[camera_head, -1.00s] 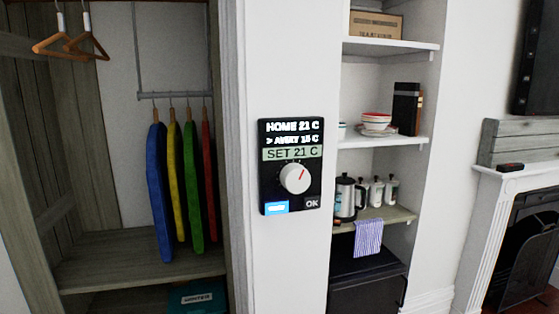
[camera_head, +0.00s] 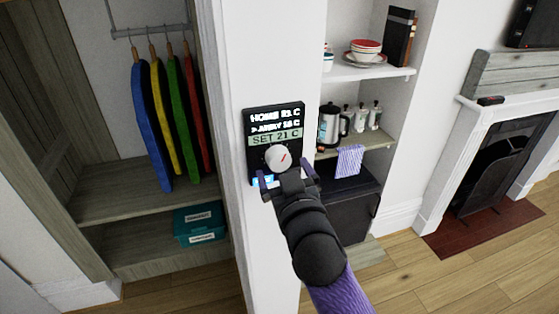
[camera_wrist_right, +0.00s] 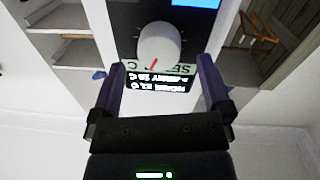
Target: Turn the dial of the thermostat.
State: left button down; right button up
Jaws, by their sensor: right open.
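The thermostat (camera_head: 295,116) is a black panel on the white wall pillar, with lit text lines reading HOME, AWAY and SET 21 C. Its round white dial (camera_head: 278,158) has a red pointer mark aimed to the upper right. My right gripper (camera_head: 285,172) is open just in front of the panel's lower part, at the dial. In the right wrist view the dial (camera_wrist_right: 159,45) lies between and beyond the tips of the two spread fingers, with no contact visible. The blue button at the panel's lower left is partly hidden by a finger. My left gripper is out of view.
An open wardrobe (camera_head: 135,195) with several coloured hanging garments and a teal box (camera_head: 199,223) is on the left. Shelves (camera_head: 372,70) with bowls and a kettle (camera_head: 330,125) stand right of the pillar. A fireplace (camera_head: 490,165) is at far right.

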jog(key=shift+x, duration=1.15)
jog(key=c, duration=1.3)
